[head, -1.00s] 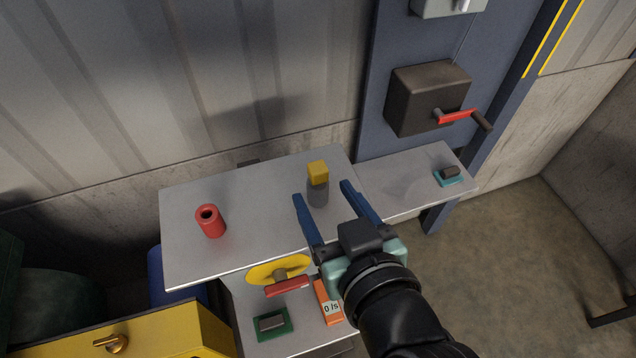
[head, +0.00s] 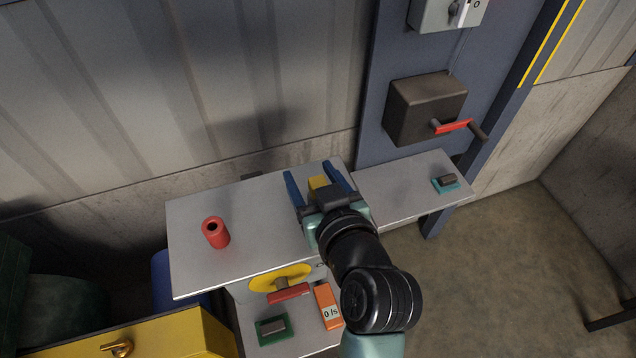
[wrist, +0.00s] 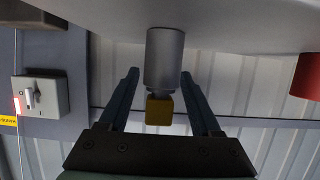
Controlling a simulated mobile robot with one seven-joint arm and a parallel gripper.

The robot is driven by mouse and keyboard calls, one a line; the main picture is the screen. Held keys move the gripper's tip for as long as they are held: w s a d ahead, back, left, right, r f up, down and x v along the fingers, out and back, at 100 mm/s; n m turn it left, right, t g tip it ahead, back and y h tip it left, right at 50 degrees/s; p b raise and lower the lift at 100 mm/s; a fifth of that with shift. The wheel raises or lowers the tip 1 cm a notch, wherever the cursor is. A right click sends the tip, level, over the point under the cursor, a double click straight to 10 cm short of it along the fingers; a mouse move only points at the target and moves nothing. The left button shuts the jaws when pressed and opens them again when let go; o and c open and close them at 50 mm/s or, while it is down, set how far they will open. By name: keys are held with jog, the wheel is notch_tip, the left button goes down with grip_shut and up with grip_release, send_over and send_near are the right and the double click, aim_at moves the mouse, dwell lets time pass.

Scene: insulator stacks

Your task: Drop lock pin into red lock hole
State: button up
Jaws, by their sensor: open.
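The lock pin, a grey cylinder with a yellow block on top, stands on the grey table. Its yellow head (head: 318,183) shows between the fingers in the head view, with its body mostly hidden by my gripper. The wrist view shows the pin's grey body (wrist: 165,58) and yellow head, with a finger on either side. My gripper (head: 308,168) is open with blue fingers straddling the pin, and gaps show on both sides. The red lock hole (head: 216,234) is an upright red cylinder with a dark opening, left of my gripper. Part of it shows in the wrist view (wrist: 306,76).
The table (head: 190,268) has free room between the red cylinder and my gripper. A yellow wheel (head: 265,277) with a red handle sits below its front edge. A dark box with a red crank (head: 452,126) is on the wall panel. A teal block (head: 446,187) lies right.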

grip_shut()
dwell(0.3)
